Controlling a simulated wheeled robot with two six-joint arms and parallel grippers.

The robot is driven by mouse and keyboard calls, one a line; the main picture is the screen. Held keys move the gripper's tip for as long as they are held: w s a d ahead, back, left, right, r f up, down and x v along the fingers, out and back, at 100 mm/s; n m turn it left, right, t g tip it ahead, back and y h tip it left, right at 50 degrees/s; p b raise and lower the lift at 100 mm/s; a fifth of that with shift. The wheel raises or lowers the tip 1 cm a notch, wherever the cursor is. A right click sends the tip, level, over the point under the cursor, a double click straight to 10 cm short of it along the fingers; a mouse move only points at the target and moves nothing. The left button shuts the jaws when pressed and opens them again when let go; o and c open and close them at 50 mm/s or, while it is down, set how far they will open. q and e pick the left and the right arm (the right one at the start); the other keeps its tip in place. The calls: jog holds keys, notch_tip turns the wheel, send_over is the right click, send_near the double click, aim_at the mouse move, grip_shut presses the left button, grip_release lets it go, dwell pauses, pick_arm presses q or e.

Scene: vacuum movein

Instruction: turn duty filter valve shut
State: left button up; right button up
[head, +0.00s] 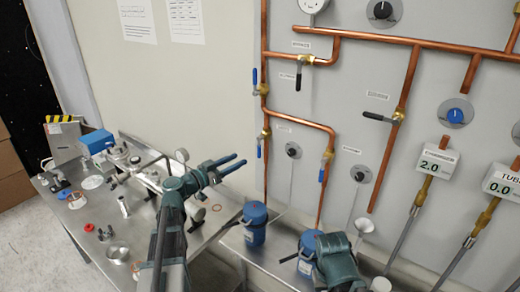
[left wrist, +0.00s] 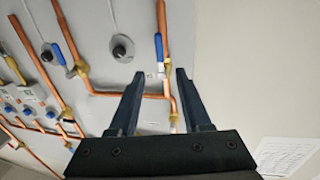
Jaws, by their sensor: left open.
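The wall has several copper-pipe valves with blue levers, and their labels are too small to read, so I cannot tell which is the duty filter valve. One valve (head: 260,147) on the left vertical pipe has its lever hanging down along the pipe. Another valve (head: 325,168) stands to its right, its lever also down. My left gripper (head: 236,161) is open and empty, left of and short of the first valve. In the left wrist view the first valve's blue lever (left wrist: 159,46) lies beyond and between the fingertips (left wrist: 160,76). My right gripper (head: 334,256) shows low down, its fingers hidden.
Two blue canisters (head: 254,224) stand on a low shelf below the pipes, the right one partly behind my right arm. A metal bench (head: 62,207) with pump parts and fittings is at the left. Black knobs (head: 293,150) and gauges sit on the wall.

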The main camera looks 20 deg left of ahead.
aim_at(259, 149)
pick_arm(q)
jog(key=x, duration=1.1)
jog(key=shift+w+d, duration=0.1)
jog(key=shift+d, duration=0.05)
grip_shut()
dwell(1.0)
